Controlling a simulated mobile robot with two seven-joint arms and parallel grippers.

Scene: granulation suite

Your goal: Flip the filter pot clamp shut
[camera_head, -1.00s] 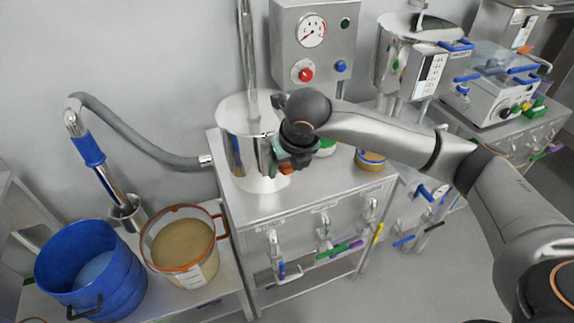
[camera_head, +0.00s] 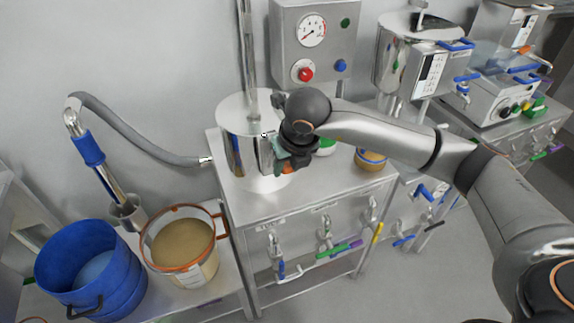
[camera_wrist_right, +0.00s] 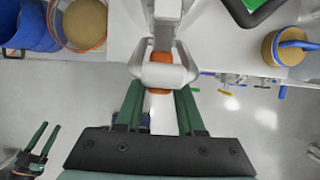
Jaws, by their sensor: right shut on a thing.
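The filter pot (camera_head: 239,150) is a shiny steel cylinder with a flat lid, standing on the steel cabinet. Its clamp has an orange-banded lever, which shows in the right wrist view (camera_wrist_right: 160,57) with a pale handle part. My right gripper (camera_head: 281,158) is at the pot's right side, with its green fingers closed on the clamp lever; the fingers (camera_wrist_right: 161,95) lie on both sides of it in the right wrist view. My arm hides much of the clamp in the head view. My left gripper (camera_wrist_right: 42,138) appears open and empty at the lower left of the right wrist view.
A yellow-brown jar (camera_head: 370,160) is to the right on the cabinet top (camera_head: 325,183). A blue tub (camera_head: 125,275) and a tan-filled bucket (camera_head: 205,270) stand lower left.

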